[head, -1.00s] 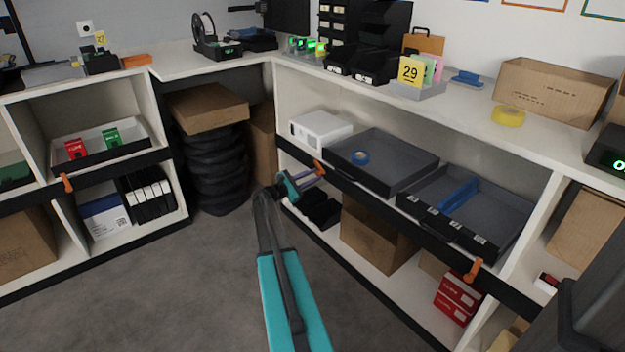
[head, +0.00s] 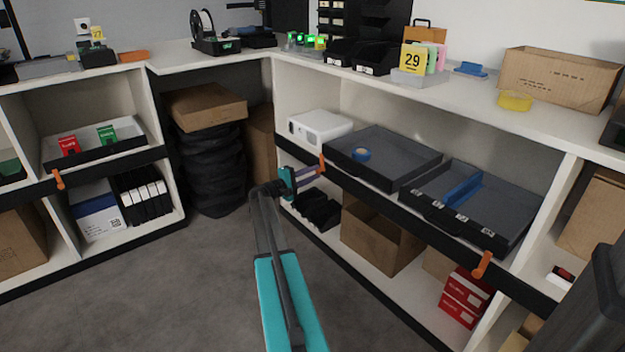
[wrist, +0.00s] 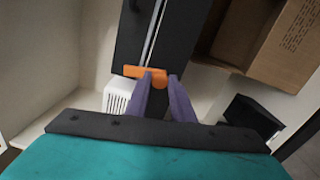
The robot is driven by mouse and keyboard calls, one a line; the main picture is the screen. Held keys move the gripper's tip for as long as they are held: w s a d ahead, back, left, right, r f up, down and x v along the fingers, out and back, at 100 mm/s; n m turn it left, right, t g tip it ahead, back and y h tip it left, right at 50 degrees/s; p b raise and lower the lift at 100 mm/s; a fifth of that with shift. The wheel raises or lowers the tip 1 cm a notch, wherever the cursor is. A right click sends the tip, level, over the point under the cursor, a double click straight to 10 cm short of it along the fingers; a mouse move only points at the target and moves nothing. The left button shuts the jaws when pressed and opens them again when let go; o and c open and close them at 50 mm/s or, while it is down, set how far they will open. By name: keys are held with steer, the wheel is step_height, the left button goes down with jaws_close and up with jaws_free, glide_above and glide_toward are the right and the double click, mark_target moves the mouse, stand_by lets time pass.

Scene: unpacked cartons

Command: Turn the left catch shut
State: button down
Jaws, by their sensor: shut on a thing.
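The left catch (head: 322,165) is a small orange bar at the left end of the black rail on the right-hand shelf unit. In the head view it stands roughly upright across the rail. In the wrist view the catch (wrist: 132,71) lies crosswise to the black rail, its rounded end between the fingertips. My gripper (head: 316,170) reaches it from the left, and its purple fingers (wrist: 161,80) are shut on the catch. The fingers hide part of it. A second orange catch (head: 482,265) sits at the right end of the same rail.
A white box (head: 320,127) stands just behind the left catch. An open carton (head: 380,238) is below. The grey floor (head: 180,290) is clear.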

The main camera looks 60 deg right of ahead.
steer(key=shift+a+f+m+b, duration=0.1)
steer(key=shift+m+b, duration=0.55)
steer(key=shift+m, duration=0.45)
steer(key=c, duration=1.6)
jaws_free()
steer(key=shift+o, duration=0.2)
steer(key=p+v, duration=0.4)
steer(key=v, duration=0.9)
steer(key=shift+a, duration=0.3)
steer(key=shift+w, duration=0.15)
steer(key=shift+w+r, duration=0.1)
steer(key=shift+r, duration=0.1)
